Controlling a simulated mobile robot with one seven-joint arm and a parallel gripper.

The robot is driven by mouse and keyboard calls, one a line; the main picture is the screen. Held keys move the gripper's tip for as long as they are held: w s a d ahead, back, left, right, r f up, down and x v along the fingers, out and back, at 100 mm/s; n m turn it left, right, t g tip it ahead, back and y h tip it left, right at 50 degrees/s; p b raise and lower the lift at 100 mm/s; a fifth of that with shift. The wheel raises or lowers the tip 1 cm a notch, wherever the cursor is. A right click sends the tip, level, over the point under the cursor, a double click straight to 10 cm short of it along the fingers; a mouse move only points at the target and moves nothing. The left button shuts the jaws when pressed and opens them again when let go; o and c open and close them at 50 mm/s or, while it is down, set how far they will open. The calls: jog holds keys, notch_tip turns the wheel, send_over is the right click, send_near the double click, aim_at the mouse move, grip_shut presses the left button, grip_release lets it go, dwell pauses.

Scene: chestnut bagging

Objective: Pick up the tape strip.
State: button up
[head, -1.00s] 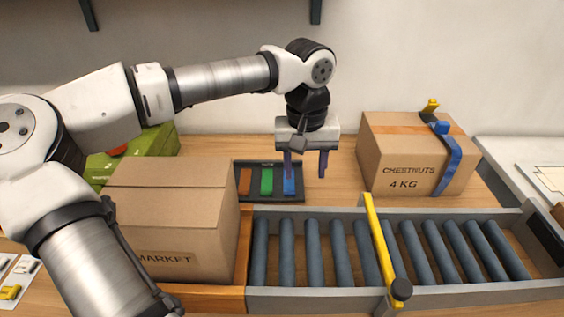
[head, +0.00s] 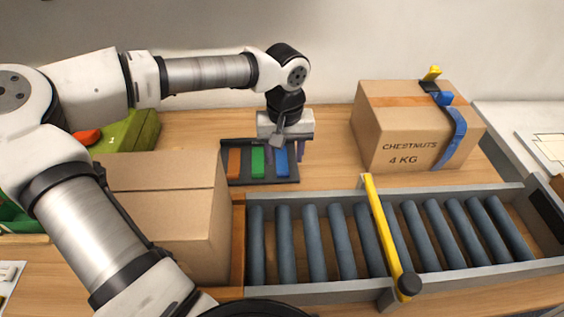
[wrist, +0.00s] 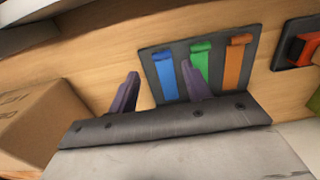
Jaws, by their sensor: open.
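A dark tray (head: 230,180) on the table holds three tape strips side by side: an orange strip (head: 234,163), a green strip (head: 257,162) and a blue strip (head: 281,163). They also show in the wrist view as blue (wrist: 166,77), green (wrist: 200,62) and orange (wrist: 236,60). My gripper (head: 285,150) is open and empty at the tray's far right side. In the wrist view its purple fingers (wrist: 160,76) appear on either side of the blue strip, one over the green strip's lower part. Their height above the tray is hard to tell.
A closed box (head: 165,190) stands left of the roller conveyor (head: 330,240), which has a yellow bar (head: 385,235) across it. A "CHESTNUTS 4 KG" box (head: 400,130) with blue tape stands at right. Bare table (head: 325,150) lies between tray and that box.

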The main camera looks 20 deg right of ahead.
aim_at(283, 176)
jog(key=shift+a+f+p, duration=0.1)
jog(key=shift+f+p, duration=0.5)
jog(key=shift+f, duration=2.1)
jog(key=c, duration=1.1)
